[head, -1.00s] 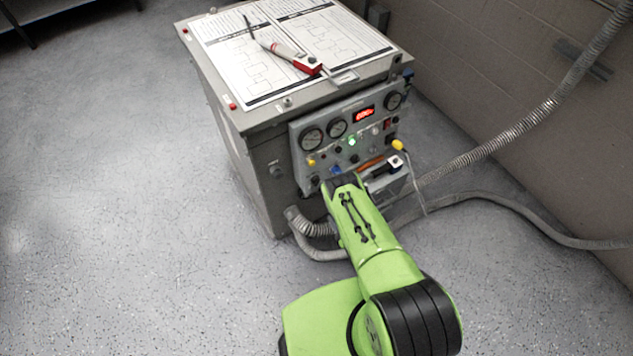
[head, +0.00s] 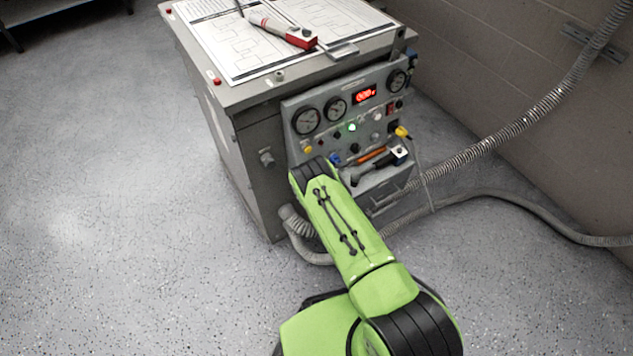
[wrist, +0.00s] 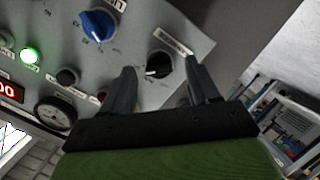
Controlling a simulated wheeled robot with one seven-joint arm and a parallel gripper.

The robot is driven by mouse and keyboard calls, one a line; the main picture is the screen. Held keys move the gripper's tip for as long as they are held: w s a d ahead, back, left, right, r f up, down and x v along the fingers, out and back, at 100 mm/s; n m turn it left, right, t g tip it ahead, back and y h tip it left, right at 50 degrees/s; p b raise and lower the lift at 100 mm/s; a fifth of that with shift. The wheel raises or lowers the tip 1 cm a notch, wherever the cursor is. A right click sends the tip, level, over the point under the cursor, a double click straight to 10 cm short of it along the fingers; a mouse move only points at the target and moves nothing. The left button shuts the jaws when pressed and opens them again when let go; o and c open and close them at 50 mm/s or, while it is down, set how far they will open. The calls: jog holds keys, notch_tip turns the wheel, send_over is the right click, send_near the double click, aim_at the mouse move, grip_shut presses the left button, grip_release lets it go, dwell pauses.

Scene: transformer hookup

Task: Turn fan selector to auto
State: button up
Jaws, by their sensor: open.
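A black rotary knob (wrist: 157,68) sits near a corner of the grey control panel (head: 322,140). A small label beside it is too blurred to read, so I cannot confirm it is the fan selector. It has a light pointer mark. My gripper (wrist: 160,72) is open, with one finger on each side of this knob in the wrist view. I cannot tell whether the fingers touch it. A blue knob (wrist: 98,25) with position marks around it is nearby. In the head view my arm hides the gripper and the black knob.
The panel carries gauges (head: 306,120), a red display (head: 366,95) and a lit green lamp (head: 352,127). A tool tray (head: 378,178) juts out below. Hoses (head: 500,130) run right to the wall; floor at left is clear.

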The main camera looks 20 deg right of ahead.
jog(key=shift+x, duration=0.9)
jog(key=shift+r, duration=0.1)
jog(key=c, duration=1)
